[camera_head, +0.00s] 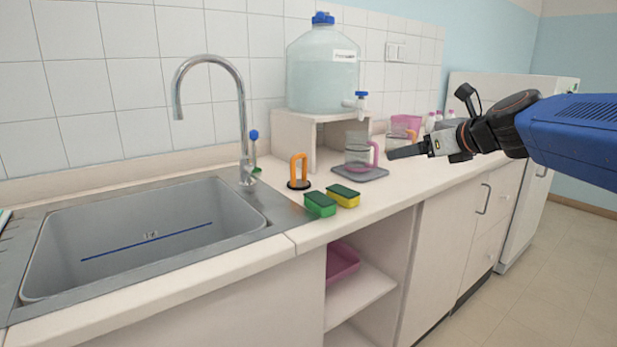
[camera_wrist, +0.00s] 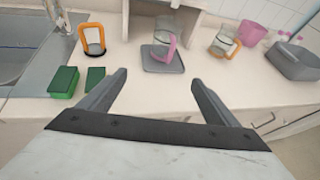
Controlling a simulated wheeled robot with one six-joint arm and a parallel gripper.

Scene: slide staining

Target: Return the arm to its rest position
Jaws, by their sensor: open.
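My gripper (camera_head: 405,151) is in the head view at right, above the front part of the counter, reaching in from my blue arm at the right edge. In the wrist view its two fingers (camera_wrist: 158,82) are spread apart with nothing between them. A glass jar with a pink handle (camera_head: 360,152) stands on a grey tray (camera_head: 375,175) behind and left of the gripper. The jar also shows in the wrist view (camera_wrist: 161,46), beyond the fingertips.
A sink (camera_head: 150,235) with a tap (camera_head: 243,110) lies at left. Green and yellow sponges (camera_head: 343,196) and an orange-handled holder (camera_head: 299,172) stand beside it. A large water bottle (camera_head: 322,70) sits on a stand at the back. The floor at right is clear.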

